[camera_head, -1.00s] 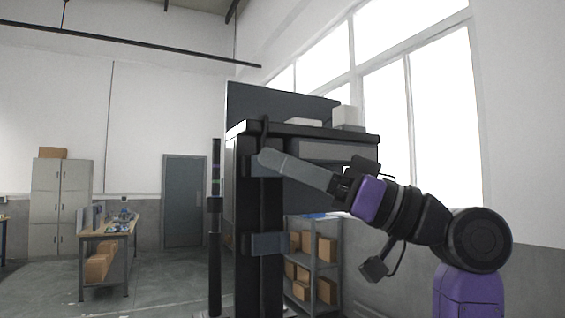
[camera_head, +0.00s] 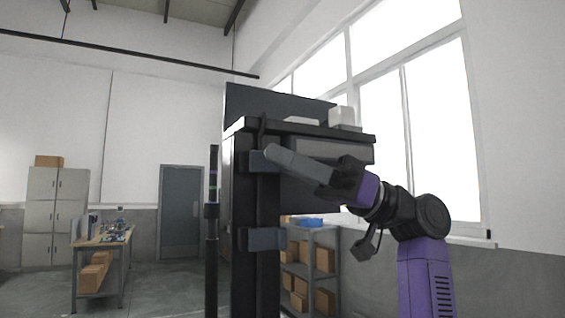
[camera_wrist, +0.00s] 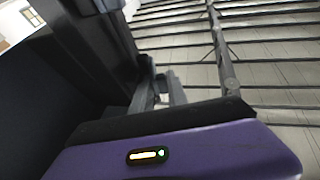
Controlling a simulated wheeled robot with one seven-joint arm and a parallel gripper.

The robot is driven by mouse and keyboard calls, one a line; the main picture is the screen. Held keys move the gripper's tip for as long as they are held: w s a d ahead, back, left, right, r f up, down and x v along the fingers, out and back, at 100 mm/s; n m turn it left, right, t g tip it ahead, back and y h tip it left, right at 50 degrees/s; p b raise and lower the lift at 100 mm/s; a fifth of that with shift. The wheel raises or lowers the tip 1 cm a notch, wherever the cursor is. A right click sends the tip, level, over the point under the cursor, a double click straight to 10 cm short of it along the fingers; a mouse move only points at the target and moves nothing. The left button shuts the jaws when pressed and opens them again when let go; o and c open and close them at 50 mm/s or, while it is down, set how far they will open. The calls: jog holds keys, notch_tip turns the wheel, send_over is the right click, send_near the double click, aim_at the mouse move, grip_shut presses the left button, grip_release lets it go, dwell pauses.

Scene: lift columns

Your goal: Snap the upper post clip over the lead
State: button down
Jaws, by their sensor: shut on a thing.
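The upper post clip (camera_head: 257,163) is a blue-grey band on the dark column post (camera_head: 267,207), just below the tabletop. My gripper (camera_head: 272,154) reaches in from the right, its long grey fingers ending at this clip. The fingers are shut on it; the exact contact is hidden. The lead (camera_head: 263,130) appears as a thin black line running down past the tabletop edge to the clip. I cannot tell whether it lies inside the clip. In the wrist view, the grey fingers (camera_wrist: 160,92) stand close together beside a dark upright part.
A similar lower clip (camera_head: 262,239) sits further down the post. The tabletop (camera_head: 300,131) with a dark back panel (camera_head: 275,103) overhangs the fingers. A thin black pole (camera_head: 212,240) stands left. A shelf with boxes (camera_head: 325,258) is behind. Open floor lies left.

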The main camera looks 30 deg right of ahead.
jog(key=shift+s+a, duration=0.15)
jog(key=c, duration=1.5)
grip_release()
jog(key=shift+o, duration=0.2)
jog(key=shift+t, duration=0.4)
